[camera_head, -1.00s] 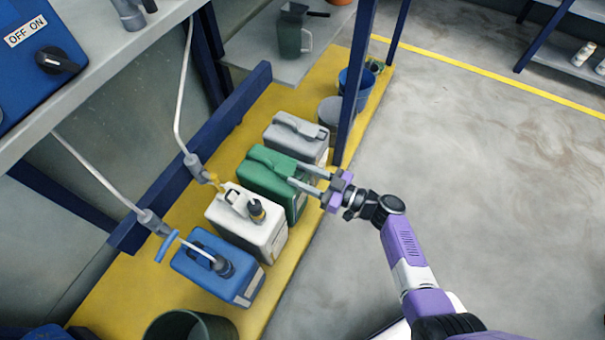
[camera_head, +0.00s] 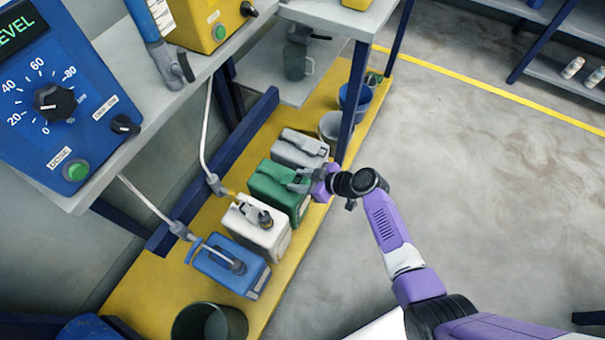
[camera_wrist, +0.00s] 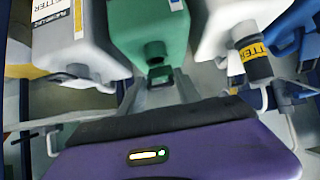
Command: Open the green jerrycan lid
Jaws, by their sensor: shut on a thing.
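The green jerrycan (camera_head: 272,188) stands upright between the grey and white jerrycans; it also shows at the top middle of the wrist view (camera_wrist: 150,22). Its short dark neck (camera_wrist: 155,51) points towards my gripper. A small green piece, seemingly the lid (camera_wrist: 160,73), sits just beyond the neck, between my fingertips. I cannot tell whether it is still joined to the neck. My gripper (camera_head: 300,184) is at the right side of the green jerrycan's top, shut on the lid. In the head view the gripper hides the lid.
The grey jerrycan (camera_head: 298,150) stands behind, the white one (camera_head: 262,240) and blue one (camera_head: 225,268) in front, close by on the yellow platform (camera_head: 145,285). A blue post (camera_head: 352,105) rises just behind my wrist. The floor (camera_head: 470,210) at right is clear.

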